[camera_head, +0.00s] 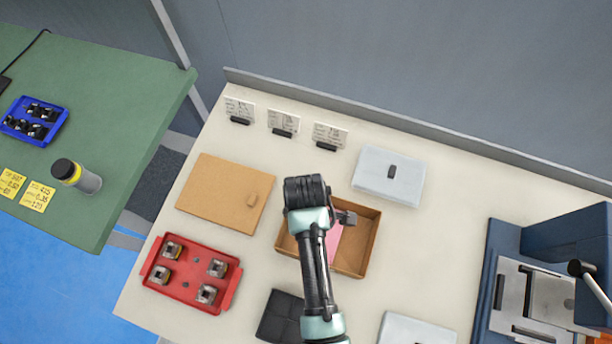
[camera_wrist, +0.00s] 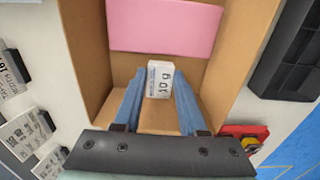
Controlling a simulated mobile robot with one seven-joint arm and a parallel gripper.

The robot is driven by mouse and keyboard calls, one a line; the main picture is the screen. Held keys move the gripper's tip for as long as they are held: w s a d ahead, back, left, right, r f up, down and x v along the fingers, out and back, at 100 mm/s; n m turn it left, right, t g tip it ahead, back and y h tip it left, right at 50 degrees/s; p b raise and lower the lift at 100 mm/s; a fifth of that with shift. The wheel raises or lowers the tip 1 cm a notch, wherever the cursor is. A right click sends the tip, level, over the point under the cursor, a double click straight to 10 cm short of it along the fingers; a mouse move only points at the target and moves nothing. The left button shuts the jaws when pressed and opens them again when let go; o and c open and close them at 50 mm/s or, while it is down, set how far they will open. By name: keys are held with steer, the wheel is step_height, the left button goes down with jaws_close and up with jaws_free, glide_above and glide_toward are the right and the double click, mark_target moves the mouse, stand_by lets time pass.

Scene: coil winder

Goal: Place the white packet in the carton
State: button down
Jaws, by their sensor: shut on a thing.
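The carton (camera_head: 362,250) is an open brown box in the middle of the bench, partly covered by my arm in the head view. In the wrist view its brown wall (camera_wrist: 84,40) and floor surround my gripper (camera_wrist: 160,92). My gripper's blue fingers are shut on a small white packet (camera_wrist: 160,72) with dark print. The packet is over or inside the carton; I cannot tell whether it touches the floor. A pink item (camera_wrist: 165,24) lies in the carton beyond the packet. My arm hides the packet in the head view.
A tan lid-like board (camera_head: 218,197) and a red tray (camera_head: 188,273) with several parts lie left of the carton. A white lidded box (camera_head: 385,178) stands behind it. A dark tray (camera_head: 280,315) is in front, and a blue machine (camera_head: 545,270) is at right.

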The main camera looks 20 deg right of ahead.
steer(key=shift+f, duration=0.9)
steer(key=shift+f, duration=0.15)
steer(key=shift+c, duration=2.3)
jaws_free()
